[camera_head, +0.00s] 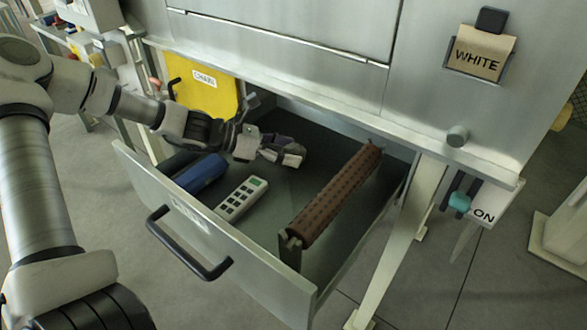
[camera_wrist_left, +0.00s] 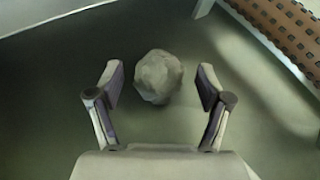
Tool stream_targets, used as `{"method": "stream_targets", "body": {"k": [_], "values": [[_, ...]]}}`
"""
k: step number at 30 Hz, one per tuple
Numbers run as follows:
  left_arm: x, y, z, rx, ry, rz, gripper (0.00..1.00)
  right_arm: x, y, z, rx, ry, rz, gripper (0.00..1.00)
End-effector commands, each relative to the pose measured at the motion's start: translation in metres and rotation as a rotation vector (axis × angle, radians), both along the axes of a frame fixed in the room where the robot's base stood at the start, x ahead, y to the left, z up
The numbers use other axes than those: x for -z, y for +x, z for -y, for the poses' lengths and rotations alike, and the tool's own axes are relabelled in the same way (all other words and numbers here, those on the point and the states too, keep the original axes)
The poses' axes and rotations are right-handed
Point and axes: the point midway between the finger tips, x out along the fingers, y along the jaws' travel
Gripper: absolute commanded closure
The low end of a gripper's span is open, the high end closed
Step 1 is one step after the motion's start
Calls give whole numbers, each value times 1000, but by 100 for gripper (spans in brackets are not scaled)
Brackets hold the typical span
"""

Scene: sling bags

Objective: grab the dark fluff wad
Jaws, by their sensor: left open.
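My left gripper (camera_wrist_left: 160,85) is open, with one finger on each side of the wad and a visible gap on both sides. In the head view my left gripper (camera_head: 284,152) reaches down into the open drawer (camera_head: 218,244) near its back. I cannot make out the wad there; the gripper seems to hide it. My right gripper is not in view.
A grey remote-like box with buttons (camera_head: 241,198) and a blue cylinder (camera_head: 201,174) lie left of the gripper. The machine's metal front (camera_head: 290,45) overhangs the drawer's back.

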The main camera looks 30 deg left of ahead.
Motion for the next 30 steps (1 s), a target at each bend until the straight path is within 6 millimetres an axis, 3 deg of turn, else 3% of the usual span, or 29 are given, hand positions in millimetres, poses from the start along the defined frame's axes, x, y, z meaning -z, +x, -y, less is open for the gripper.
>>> {"method": "stream_targets", "body": {"k": [1, 3, 11, 15, 26, 30], "values": [[11, 4, 5, 3, 6, -2, 22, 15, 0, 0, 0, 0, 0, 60], [11, 8, 10, 1, 3, -1, 22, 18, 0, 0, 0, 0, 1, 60], [6, 11, 11, -3, 1, 2, 22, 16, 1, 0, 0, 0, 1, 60], [6, 11, 11, -3, 1, 2, 68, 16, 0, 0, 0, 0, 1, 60], [5, 10, 11, -1, 1, 1, 70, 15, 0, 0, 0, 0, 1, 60], [-13, 11, 12, -1, 0, 5, 70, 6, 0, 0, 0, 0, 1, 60]]}}
